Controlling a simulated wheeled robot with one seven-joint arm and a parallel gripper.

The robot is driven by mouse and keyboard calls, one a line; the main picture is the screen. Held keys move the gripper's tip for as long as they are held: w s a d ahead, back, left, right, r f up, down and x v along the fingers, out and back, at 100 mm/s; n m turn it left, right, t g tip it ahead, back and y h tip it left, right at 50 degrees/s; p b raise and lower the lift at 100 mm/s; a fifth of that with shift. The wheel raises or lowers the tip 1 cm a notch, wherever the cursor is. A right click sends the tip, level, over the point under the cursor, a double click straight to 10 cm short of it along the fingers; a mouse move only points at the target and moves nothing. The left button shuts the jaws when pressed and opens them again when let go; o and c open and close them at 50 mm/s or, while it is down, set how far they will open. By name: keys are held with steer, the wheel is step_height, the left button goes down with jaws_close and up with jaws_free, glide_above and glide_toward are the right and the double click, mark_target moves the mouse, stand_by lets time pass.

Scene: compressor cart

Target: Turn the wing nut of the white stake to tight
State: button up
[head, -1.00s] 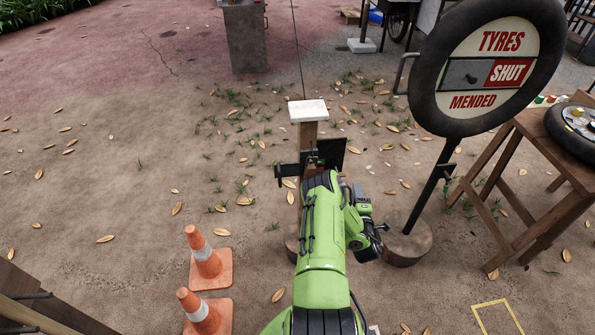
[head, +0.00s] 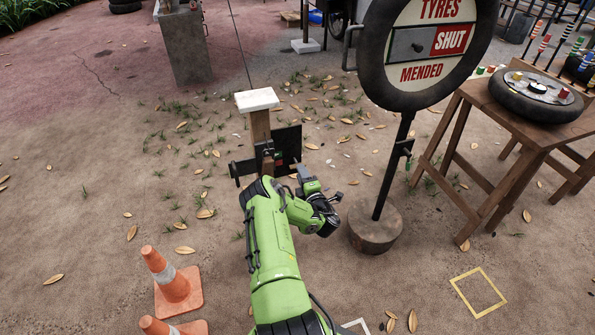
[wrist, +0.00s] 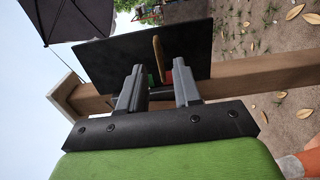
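The white stake is a wooden post with a white cap (head: 256,99); its brown post (wrist: 235,76) crosses the wrist view. A black plate (head: 287,143) is on it, and this plate (wrist: 110,55) also fills the middle of the wrist view. A thin tan upright piece (wrist: 157,58), probably the wing nut, stands at the plate beside small green and red marks. My gripper (wrist: 159,74) is open, with its two grey fingers on either side of this piece and visible gaps. Whether the fingertips touch the plate is unclear. In the head view my arm hides the nut.
A round tyre sign (head: 428,45) on a dark pole stands close to the right of the stake, on a round base (head: 375,228). A wooden table (head: 470,95) is further right. Orange cones (head: 172,283) stand at the lower left. Ground left of the stake is open.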

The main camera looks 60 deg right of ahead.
mark_target(296, 163)
steer(key=b+x, duration=0.1)
steer(key=x, duration=0.3)
steer(key=shift+w+d, duration=0.3)
steer(key=shift+c, duration=0.5)
jaws_close()
